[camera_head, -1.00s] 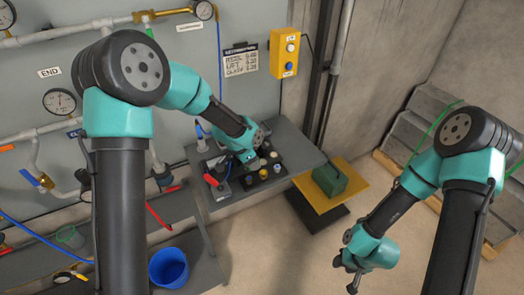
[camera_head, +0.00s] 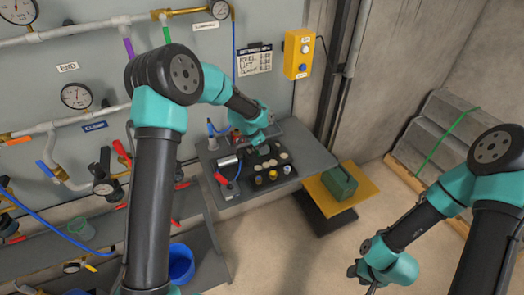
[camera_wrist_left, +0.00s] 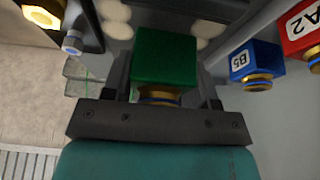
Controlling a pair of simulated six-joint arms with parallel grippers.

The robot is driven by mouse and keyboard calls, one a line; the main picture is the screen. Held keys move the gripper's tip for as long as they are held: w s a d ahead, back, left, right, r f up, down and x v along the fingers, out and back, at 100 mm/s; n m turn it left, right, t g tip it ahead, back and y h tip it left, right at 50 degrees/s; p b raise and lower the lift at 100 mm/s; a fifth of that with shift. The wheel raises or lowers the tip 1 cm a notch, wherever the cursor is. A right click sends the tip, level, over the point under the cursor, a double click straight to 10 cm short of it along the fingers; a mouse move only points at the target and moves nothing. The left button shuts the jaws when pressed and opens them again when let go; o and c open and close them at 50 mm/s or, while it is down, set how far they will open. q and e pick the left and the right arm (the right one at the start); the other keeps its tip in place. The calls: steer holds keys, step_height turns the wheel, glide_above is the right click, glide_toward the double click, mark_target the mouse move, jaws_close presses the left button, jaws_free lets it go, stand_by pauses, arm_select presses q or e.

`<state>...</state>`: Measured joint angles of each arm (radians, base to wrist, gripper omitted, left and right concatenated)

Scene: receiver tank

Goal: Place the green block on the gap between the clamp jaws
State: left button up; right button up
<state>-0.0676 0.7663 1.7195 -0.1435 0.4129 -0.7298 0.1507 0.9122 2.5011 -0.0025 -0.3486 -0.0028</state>
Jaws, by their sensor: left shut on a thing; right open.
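My left gripper (camera_head: 258,146) is shut on the green block (camera_wrist_left: 165,60), above the dark tray on the grey bench. The left wrist view shows the block in front of the gripper, with a brass and blue ringed stem below it. The block is hard to make out in the head view. My right gripper (camera_head: 366,284) is open at the lower right, over the floor, away from the bench.
The dark tray (camera_head: 290,181) holds several small round-topped pieces. A red-handled fitting (camera_head: 222,179) is left of it. Blue B5 (camera_wrist_left: 253,60) and red A2 (camera_wrist_left: 298,25) blocks hang close by. A dark green box (camera_head: 339,183) sits on a yellow plate (camera_head: 366,187). A blue bucket (camera_head: 181,264) is below.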

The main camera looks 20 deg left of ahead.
arm_select(q)
steer(key=shift+f, duration=1.45)
steer(key=shift+f, duration=0.1)
steer(key=o, duration=1.1)
steer(key=v, duration=1.2)
steer(key=shift+d, duration=0.1)
